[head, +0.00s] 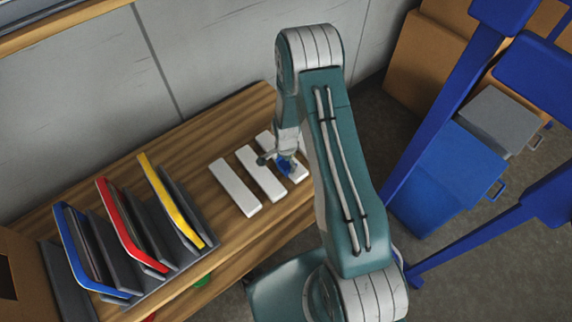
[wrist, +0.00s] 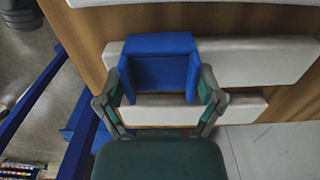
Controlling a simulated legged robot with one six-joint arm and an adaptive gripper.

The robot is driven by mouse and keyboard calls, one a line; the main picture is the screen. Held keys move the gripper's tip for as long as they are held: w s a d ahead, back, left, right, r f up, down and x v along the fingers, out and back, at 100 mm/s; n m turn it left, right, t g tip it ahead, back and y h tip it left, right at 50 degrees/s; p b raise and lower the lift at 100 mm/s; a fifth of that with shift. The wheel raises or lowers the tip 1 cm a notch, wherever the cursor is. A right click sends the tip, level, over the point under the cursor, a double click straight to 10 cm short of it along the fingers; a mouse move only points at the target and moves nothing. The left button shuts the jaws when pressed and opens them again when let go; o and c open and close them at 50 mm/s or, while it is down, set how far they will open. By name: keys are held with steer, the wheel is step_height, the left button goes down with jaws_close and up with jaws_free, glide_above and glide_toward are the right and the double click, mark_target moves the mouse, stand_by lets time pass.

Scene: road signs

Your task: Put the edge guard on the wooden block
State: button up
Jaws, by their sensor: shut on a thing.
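A blue edge guard (wrist: 160,72), shaped like a channel with two side walls, sits between the fingers of my gripper (wrist: 160,105) in the wrist view. My gripper is shut on it. In the head view the guard (head: 285,167) is a small blue patch by my gripper (head: 278,160), over the rightmost of three long white blocks. I see no bare-wood block; the white blocks (head: 234,187) lie side by side on the table. In the wrist view a white block (wrist: 245,108) runs under the guard and fingers. I cannot tell whether the guard touches it.
The wooden table (head: 215,125) stands against a grey wall. A grey rack on its left holds blue, red and yellow framed signs (head: 125,225). Blue posts (head: 445,115), a blue bin (head: 440,175) and cardboard boxes (head: 430,60) stand to the right. Bare tabletop lies behind the rack.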

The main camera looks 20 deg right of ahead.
steer(key=shift+f, duration=0.8)
steer(key=shift+f, duration=0.1)
steer(key=o, duration=0.9)
steer(key=shift+o, duration=0.2)
